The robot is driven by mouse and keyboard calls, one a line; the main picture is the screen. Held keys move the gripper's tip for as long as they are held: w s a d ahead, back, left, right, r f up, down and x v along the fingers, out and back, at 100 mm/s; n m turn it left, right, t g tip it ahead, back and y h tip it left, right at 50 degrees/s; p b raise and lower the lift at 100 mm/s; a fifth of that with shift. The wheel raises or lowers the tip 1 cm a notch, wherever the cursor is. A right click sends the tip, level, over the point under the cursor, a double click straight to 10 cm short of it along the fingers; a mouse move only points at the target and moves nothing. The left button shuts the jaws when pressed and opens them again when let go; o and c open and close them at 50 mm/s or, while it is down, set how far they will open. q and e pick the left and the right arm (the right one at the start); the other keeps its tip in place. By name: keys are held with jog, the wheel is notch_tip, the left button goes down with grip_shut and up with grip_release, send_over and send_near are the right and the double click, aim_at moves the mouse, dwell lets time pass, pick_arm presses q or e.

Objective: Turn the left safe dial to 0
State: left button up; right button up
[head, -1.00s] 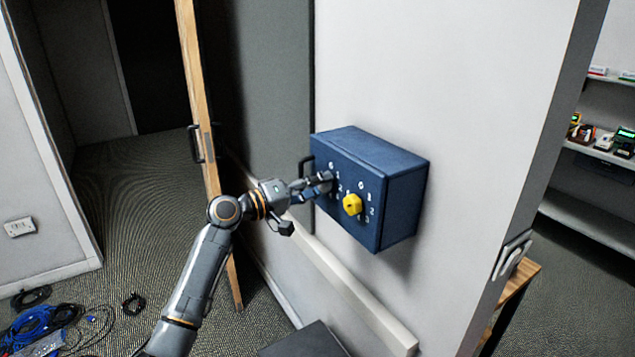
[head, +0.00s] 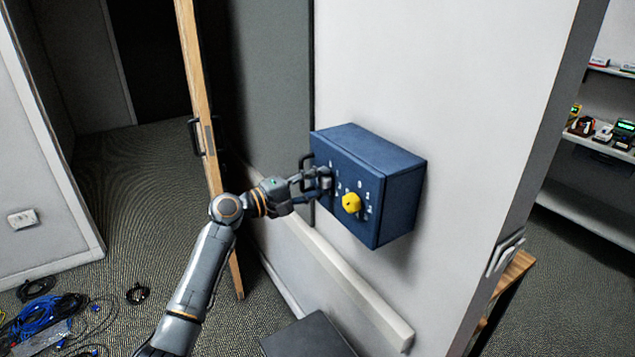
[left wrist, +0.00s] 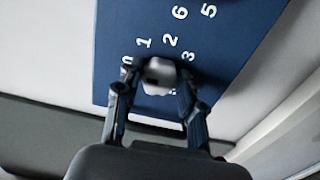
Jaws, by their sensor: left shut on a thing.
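A blue safe (head: 372,160) is fixed to the white wall, with white digits on its front. Its right dial is yellow (head: 351,203) and stands free. My left gripper (head: 324,179) is at the left dial and hides most of it in the head view. In the left wrist view the left dial (left wrist: 159,76) is a pale grey knob between the two fingers of my left gripper (left wrist: 154,96), which is shut on it. The digits 1, 2 and 3 show around the knob, and a partly hidden 0 is at its left. My right gripper is not in view.
A wooden-edged door (head: 205,150) stands open left of the safe. Cables (head: 50,318) lie on the floor at the lower left. A dark box (head: 307,338) is below the safe. Shelves (head: 600,150) are at the far right.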

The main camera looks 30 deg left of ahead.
pick_arm(q)
jog(key=o, duration=1.2)
jog(key=v, duration=1.2)
jog(key=shift+a, duration=0.1)
